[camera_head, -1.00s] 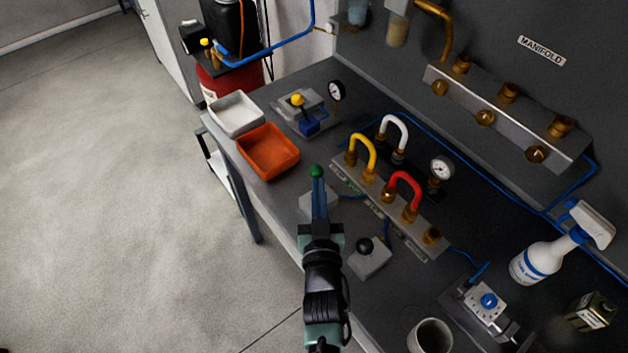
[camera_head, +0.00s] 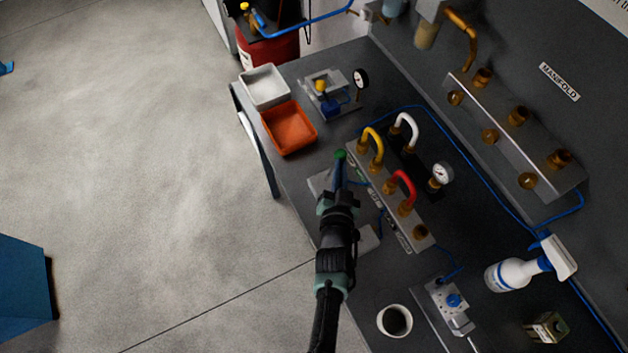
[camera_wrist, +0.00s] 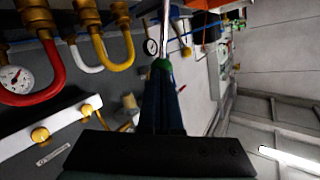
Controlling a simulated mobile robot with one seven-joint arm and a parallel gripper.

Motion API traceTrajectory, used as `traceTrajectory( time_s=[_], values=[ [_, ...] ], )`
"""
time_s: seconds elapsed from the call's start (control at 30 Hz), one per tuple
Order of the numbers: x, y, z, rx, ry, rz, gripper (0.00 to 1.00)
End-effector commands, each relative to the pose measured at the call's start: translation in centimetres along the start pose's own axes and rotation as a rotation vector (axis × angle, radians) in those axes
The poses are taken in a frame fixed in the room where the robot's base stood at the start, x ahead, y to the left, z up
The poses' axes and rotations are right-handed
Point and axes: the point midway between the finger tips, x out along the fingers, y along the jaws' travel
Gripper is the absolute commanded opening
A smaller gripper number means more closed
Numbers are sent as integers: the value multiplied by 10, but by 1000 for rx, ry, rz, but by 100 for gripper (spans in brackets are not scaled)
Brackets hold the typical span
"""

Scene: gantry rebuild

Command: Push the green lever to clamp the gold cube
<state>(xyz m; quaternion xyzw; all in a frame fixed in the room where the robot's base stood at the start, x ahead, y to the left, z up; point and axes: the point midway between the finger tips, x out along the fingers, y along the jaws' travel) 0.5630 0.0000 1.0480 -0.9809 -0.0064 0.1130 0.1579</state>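The green round knob of the lever (camera_head: 340,155) stands above a grey plate near the bench's front edge, left of the brass-fitted block. My gripper (camera_head: 339,171) points at it, its blue fingers close together with nothing visible held between them. In the wrist view the green knob (camera_wrist: 161,65) sits at the tips of my gripper (camera_wrist: 160,82), with a bright metal rod beyond it. I cannot tell whether they touch. My gripper hides much of the lever's base. I cannot make out the gold cube.
A block with yellow, white and red bent pipes (camera_head: 405,190) stands close right of my gripper. An orange tray (camera_head: 289,128) and a white tray (camera_head: 265,87) lie further back.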

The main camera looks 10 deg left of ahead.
Motion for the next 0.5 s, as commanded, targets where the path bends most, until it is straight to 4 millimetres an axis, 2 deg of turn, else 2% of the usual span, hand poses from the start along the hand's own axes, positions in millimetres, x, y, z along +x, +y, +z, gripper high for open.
traceTrajectory(
  time_s=[0.37, 0.5],
  values=[
    [0, 0, -1, 0, 0, 1, 0],
    [-3, -4, -12, -2, 1, -1, 0]
  ],
)
